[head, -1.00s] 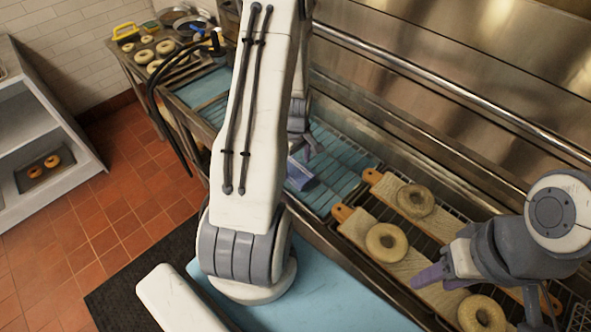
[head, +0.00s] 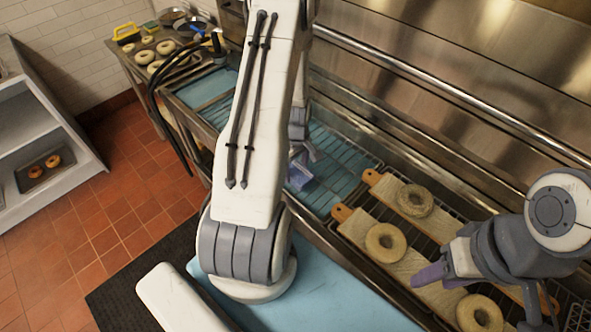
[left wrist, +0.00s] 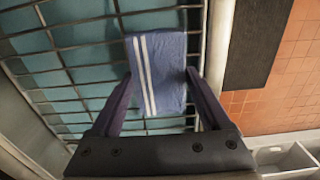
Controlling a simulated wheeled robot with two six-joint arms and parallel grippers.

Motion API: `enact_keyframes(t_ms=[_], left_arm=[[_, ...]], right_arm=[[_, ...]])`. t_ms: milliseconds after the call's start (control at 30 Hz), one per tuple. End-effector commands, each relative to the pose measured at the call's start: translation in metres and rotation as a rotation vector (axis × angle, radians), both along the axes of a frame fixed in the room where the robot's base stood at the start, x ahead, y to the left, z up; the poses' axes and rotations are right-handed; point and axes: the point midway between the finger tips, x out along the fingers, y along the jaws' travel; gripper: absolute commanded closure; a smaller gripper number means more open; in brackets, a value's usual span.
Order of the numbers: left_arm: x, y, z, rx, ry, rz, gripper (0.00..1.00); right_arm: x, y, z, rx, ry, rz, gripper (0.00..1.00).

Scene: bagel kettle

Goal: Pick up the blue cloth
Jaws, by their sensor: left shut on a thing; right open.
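The blue cloth (left wrist: 160,75) has two white stripes and lies across a wire rack over teal water in the left wrist view. My left gripper (left wrist: 160,80) has one finger on each side of it and is shut on it. In the head view my left gripper (head: 301,156) is small and partly behind my own arm, with a bit of the cloth (head: 299,178) below it. My right gripper (head: 476,300) is open at the lower right, near a bagel.
Wooden boards (head: 368,232) with bagels lie on a dark grate to the right of the rack (head: 335,160). A steel rail (head: 430,78) runs along the back. A side table with bagels and a yellow-handled item (head: 126,33) stands far left.

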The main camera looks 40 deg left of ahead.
Motion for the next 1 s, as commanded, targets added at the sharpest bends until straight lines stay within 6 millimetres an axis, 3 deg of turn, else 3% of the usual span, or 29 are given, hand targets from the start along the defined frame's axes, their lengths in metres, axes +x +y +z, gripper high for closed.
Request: enact_keyframes(t_ms=[167,367,700,1000], left_arm=[[0.001,0.0,0.01,0.002,-0.003,0.0,0.74],[0.002,0.001,0.038,0.004,-0.007,0.0,0.74],[-0.005,-0.078,0.084,0.002,-0.005,-0.008,0.74],[-0.009,-0.113,0.106,0.0,-0.001,-0.002,0.74]], right_arm=[[0.0,0.0,-0.005,0.0,0.0,-0.001,0.5],[0.0,0.0,-0.017,0.0,0.0,-0.002,0.5],[0.0,0.0,-0.037,0.0,0.0,-0.001,0.5],[0.0,0.0,-0.043,0.0,0.0,0.0,0.5]])
